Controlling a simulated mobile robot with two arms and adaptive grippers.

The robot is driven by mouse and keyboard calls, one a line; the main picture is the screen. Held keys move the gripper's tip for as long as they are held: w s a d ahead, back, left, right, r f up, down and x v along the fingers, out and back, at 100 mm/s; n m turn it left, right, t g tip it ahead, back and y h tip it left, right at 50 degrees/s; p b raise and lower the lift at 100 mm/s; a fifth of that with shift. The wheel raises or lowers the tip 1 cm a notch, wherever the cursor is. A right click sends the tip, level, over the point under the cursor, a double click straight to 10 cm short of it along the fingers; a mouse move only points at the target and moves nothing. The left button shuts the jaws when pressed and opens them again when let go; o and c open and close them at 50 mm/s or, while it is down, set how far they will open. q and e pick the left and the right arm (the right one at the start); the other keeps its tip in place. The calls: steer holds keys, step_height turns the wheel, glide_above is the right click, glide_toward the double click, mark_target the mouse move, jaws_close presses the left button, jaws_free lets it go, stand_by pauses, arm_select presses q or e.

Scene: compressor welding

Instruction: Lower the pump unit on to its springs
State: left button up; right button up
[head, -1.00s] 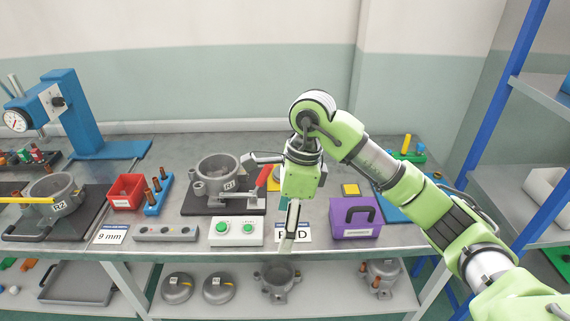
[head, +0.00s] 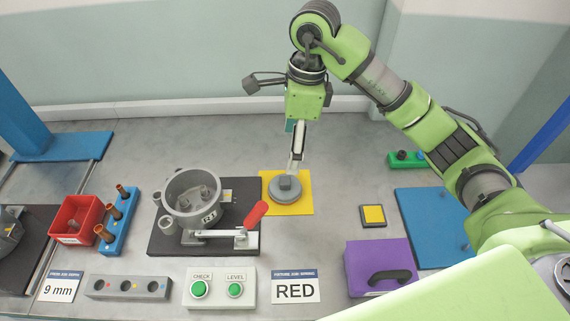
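A grey round unit with a dark block on top, which looks like the pump unit (head: 284,196), sits on a yellow mat (head: 302,207). My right gripper (head: 296,168) points down just behind and above this block. Its fingers show nearly edge-on, so I cannot tell their opening or whether they touch the block. An open grey housing (head: 213,215) stands on a black plate (head: 165,243) to the left. Small grey shapes show inside it, but I cannot make out springs clearly. My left gripper is not in view.
A red-handled clamp (head: 257,214) stands at the housing's front right. A green-button box (head: 221,288), RED card (head: 296,286) and purple box (head: 380,268) line the front. A red bin (head: 75,219) and blue peg rack (head: 118,222) stand left. The bench behind the housing is clear.

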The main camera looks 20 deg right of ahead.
steer(key=f, duration=0.3)
steer(key=shift+s+a, duration=0.15)
steer(key=shift+a, duration=0.1)
steer(key=p, duration=0.1)
glide_above(285, 180)
steer(key=f, duration=0.4)
steer(key=shift+s+d+f, duration=0.1)
steer(key=shift+s+d, duration=0.1)
steer(key=shift+s, duration=0.05)
steer(key=shift+w+f, duration=0.1)
steer(key=shift+f, duration=0.3)
steer(key=shift+f+p, duration=0.55)
steer(key=f, duration=0.1)
steer(key=f+p, duration=0.1)
steer(key=f, duration=0.1)
steer(key=shift+w+a+f, duration=0.15)
steer(key=shift+a+f, duration=0.05)
steer(key=shift+f, duration=0.35)
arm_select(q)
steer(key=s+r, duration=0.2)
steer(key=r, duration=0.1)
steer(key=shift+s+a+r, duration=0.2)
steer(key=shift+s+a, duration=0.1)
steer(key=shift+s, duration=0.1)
arm_select(e)
steer(key=shift+f, duration=0.15)
steer(key=shift+c, duration=0.4)
